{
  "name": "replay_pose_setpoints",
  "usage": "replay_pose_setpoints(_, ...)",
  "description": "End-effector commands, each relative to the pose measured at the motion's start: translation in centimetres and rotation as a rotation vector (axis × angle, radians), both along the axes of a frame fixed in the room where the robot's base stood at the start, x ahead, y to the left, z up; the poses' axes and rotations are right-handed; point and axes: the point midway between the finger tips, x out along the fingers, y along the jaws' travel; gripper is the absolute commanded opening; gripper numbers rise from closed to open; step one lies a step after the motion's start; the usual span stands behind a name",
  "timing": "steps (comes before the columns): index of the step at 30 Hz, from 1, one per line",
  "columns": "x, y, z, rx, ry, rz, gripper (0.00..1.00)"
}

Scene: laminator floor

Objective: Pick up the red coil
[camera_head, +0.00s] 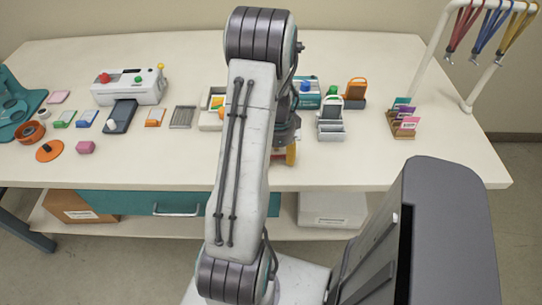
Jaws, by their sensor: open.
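A red hanging loop or cord (464,27) hangs from the white rail at the top right, beside a blue one and a yellow one; it is the clearest red coil-like thing in view. My gripper (285,138) is over the middle of the table, well to the left of that rail. Its body shows as dark parts at the right of my arm, and its fingertips are mostly hidden. Small red and yellow parts (290,155) show close under it; I cannot tell what they belong to. I see nothing held.
A white laminator (130,86) stands at the back left. An orange tape roll (30,131) and several small blocks lie before it. A card holder (402,122) stands near the right end. A grey bin-like body (440,235) fills the lower right. The table's right front is clear.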

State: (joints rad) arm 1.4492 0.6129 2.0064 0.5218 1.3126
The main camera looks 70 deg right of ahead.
Motion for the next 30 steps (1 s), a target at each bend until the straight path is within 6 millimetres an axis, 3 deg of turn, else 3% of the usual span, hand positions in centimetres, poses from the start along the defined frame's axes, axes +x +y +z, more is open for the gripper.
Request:
replay_pose_setpoints(5, 0.01, 0.01, 0.00, 0.000, 0.000, 0.000, 0.55)
replay_pose_setpoints(20, 0.01, 0.00, 0.03, 0.000, 0.000, 0.000, 0.10)
replay_pose_setpoints(30, 0.00, 0.02, 0.01, 0.001, 0.000, 0.000, 0.08)
